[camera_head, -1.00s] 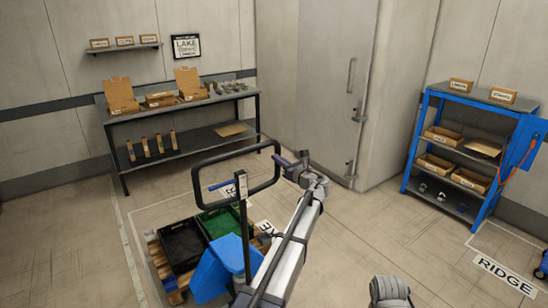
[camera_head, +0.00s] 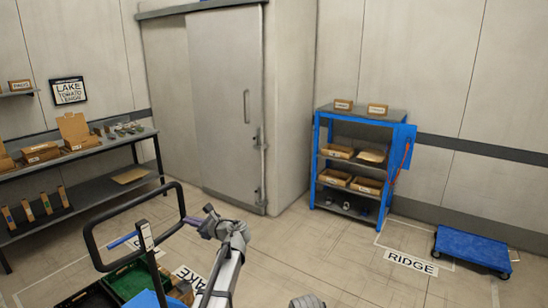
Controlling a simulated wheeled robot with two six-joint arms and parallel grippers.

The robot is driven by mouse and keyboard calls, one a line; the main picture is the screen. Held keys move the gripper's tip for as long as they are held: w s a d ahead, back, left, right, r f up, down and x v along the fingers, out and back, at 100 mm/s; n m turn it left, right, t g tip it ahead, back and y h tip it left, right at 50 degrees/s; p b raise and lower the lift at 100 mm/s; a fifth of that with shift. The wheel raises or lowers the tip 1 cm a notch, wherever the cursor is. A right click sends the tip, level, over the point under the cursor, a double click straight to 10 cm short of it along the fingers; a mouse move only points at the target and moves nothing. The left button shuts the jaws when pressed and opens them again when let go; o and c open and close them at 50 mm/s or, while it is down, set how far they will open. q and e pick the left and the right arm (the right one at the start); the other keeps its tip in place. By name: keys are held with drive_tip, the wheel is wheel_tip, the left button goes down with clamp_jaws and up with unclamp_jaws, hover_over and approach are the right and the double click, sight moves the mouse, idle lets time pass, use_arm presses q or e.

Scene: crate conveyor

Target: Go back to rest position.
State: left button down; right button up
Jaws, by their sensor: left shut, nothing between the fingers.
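My left gripper (camera_head: 197,221) is at the lower middle of the head view, at the end of my grey arm. It is shut and empty. It is close to the right side of the black loop handle (camera_head: 182,200) of a pallet truck; I cannot tell whether they touch. My right gripper is not in view. A grey rounded part at the bottom edge looks like part of my other arm.
A green crate (camera_head: 128,278) and a black crate (camera_head: 85,298) are at the lower left. A blue shelf rack (camera_head: 362,117) and a blue flat cart (camera_head: 470,247) stand right. A dark workbench (camera_head: 90,150) is left. Open floor lies between.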

use_arm(q)
drive_tip(key=s+d+f+n+g+h, duration=0.2)
drive_tip(key=s+d+f+n+h, duration=0.2)
drive_tip(key=s+d, duration=0.5)
drive_tip(key=s+d+f+n+g+h, duration=0.3)
drive_tip(key=s+d+f+n, duration=0.4)
drive_tip(key=s, duration=0.8)
drive_tip(key=s+d+f+n+g+h, duration=0.2)
drive_tip(key=s+d+f+n+h, duration=0.3)
drive_tip(key=s+d, duration=0.6)
drive_tip(key=shift+s+d+f+g+h, duration=0.35)
drive_tip(key=shift+s+f, duration=0.25)
drive_tip(key=shift+f, duration=0.25)
